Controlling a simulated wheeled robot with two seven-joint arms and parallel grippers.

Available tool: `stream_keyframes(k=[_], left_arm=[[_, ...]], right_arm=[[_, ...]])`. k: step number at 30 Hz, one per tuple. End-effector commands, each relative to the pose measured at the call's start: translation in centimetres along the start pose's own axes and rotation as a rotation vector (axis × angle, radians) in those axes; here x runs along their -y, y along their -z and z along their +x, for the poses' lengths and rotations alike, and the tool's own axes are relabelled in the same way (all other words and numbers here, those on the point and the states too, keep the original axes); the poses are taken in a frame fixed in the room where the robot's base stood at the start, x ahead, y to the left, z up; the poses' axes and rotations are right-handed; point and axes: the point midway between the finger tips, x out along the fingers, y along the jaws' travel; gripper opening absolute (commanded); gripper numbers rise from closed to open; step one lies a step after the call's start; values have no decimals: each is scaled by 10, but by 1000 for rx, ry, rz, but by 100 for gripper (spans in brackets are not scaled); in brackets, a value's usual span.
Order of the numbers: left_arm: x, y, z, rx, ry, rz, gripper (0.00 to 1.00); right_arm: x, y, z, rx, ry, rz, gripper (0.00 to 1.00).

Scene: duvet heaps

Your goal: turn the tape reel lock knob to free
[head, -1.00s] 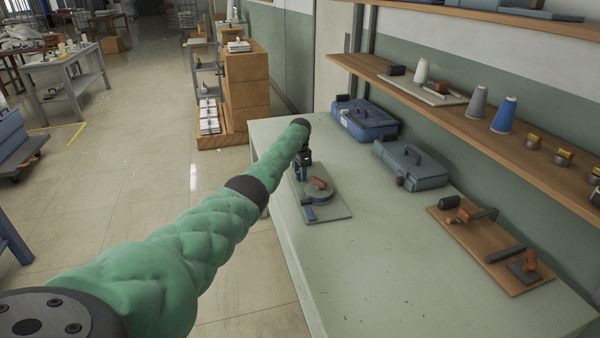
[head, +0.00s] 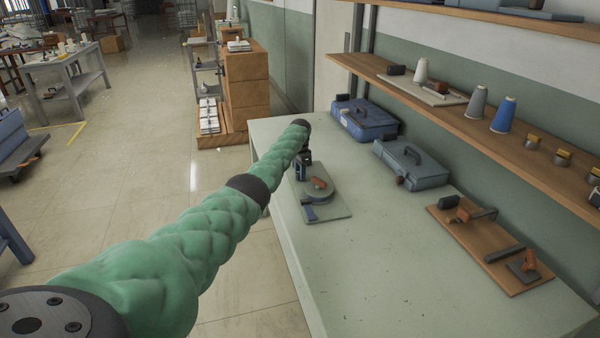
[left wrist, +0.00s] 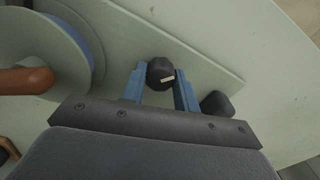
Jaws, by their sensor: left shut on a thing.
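The lock knob (left wrist: 160,72) is a small dark faceted knob with a pale mark on it, in the left wrist view. It sits on the grey-green base plate (left wrist: 205,55) beside the tape reel (left wrist: 45,45), which has a blue rim and an orange-brown handle (left wrist: 25,80). My left gripper (left wrist: 160,78) has its two blue fingers on either side of the knob, shut on it. In the head view, my left gripper (head: 303,167) is at the far end of the plate (head: 335,208), beside the reel (head: 318,193); the knob is hidden there.
A dark block (left wrist: 216,104) lies close to the right finger. Two blue-grey cases (head: 366,120) (head: 412,165) stand along the wall side. A brown board with tools (head: 490,245) lies to the right. The table's (head: 400,270) middle and front are clear.

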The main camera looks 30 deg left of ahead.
Motion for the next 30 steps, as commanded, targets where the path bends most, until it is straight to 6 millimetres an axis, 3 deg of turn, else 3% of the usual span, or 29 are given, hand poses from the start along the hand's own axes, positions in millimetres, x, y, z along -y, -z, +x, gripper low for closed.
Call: stream_keyframes(k=[3,6,15,30], left_arm=[[0,0,-2,-1,-1,-72,7],[0,0,-2,-1,0,-152,7],[0,0,-2,0,-1,-433,7],[0,0,-2,0,-1,-910,7]], right_arm=[[-2,1,-9,1,-5,5,36],[-5,6,14,4,-10,4,36],[-8,9,57,9,-13,3,36],[-12,7,106,13,-19,2,36]])
